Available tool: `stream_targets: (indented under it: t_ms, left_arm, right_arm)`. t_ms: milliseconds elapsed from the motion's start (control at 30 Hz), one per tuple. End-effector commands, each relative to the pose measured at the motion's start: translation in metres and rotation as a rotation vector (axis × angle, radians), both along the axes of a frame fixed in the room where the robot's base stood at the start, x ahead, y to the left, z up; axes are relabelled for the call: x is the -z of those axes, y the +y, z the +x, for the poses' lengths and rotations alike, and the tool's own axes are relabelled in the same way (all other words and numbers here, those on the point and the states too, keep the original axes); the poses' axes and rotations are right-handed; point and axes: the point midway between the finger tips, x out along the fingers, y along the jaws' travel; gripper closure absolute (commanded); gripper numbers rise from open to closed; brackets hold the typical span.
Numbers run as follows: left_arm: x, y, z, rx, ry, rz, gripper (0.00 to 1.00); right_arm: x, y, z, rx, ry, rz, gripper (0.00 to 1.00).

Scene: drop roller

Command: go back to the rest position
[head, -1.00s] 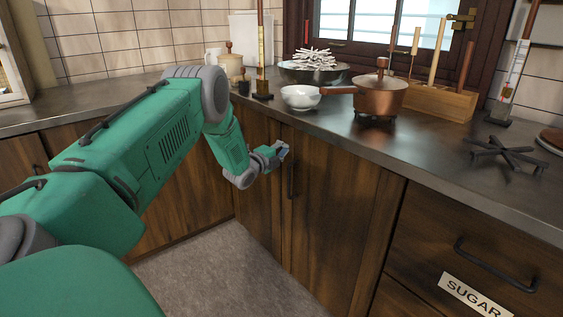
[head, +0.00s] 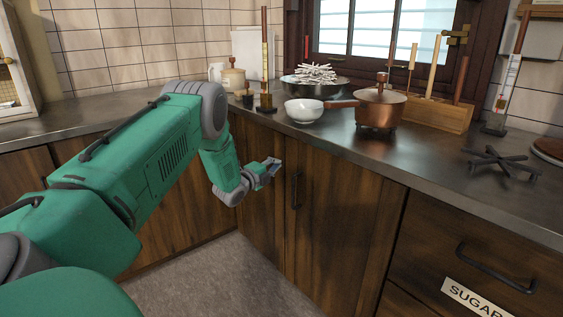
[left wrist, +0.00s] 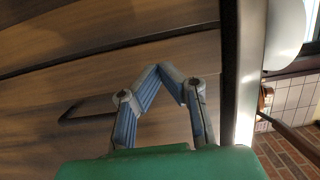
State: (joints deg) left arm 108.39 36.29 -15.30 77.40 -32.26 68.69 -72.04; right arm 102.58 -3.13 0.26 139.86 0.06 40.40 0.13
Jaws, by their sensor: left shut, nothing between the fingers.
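My left gripper (head: 273,165) hangs in front of the wooden cabinet doors, below the counter edge and just left of a dark door handle (head: 296,190). In the left wrist view its two fingers (left wrist: 172,70) come together at the tips with nothing between them. It is shut and empty, apart from the cabinet front as far as I can tell. My green left arm reaches in from the left, bent at the elbow. My right gripper is not in view.
The dark counter (head: 350,145) holds a white bowl (head: 304,110), a copper pot (head: 380,107), a dark pan (head: 314,86) and a black trivet (head: 502,163). A drawer labelled SUGAR (head: 478,298) is at lower right. The floor (head: 220,280) in front of the cabinets is clear.

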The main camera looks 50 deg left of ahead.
Motion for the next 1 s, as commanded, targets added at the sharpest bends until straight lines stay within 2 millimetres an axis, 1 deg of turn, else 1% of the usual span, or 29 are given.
stream_targets:
  t_ms: [33, 200, 300, 400, 533, 767, 867, 967, 1000]
  left_arm:
    - [-0.001, 0.002, -0.010, -0.002, 0.004, -0.001, 1.00]
    - [-0.001, 0.004, -0.041, -0.002, 0.003, 0.000, 1.00]
    - [-0.002, 0.004, -0.057, -0.003, 0.003, 0.001, 1.00]
    - [-0.001, 0.004, -0.068, -0.003, 0.003, 0.002, 1.00]
    - [-0.001, 0.004, -0.074, -0.002, 0.001, 0.003, 1.00]
    - [0.001, 0.005, -0.075, -0.002, 0.003, -0.001, 1.00]
    - [0.008, -0.008, -0.073, -0.001, 0.026, -0.054, 1.00]
    - [0.028, -0.046, -0.070, -0.011, 0.098, -0.208, 1.00]
    - [0.040, -0.067, -0.072, -0.022, 0.142, -0.295, 1.00]
  right_arm:
    - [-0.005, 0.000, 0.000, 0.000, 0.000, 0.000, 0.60]
    - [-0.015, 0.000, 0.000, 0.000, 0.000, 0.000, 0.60]
    - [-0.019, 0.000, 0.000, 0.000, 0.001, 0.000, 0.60]
    - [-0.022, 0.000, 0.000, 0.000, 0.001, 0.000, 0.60]
    - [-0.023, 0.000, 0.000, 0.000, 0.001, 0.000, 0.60]
    - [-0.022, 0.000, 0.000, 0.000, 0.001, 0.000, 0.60]
    - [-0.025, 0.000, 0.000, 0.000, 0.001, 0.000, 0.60]
    - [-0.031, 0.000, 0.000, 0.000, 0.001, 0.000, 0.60]
    - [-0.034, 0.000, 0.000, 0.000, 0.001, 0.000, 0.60]
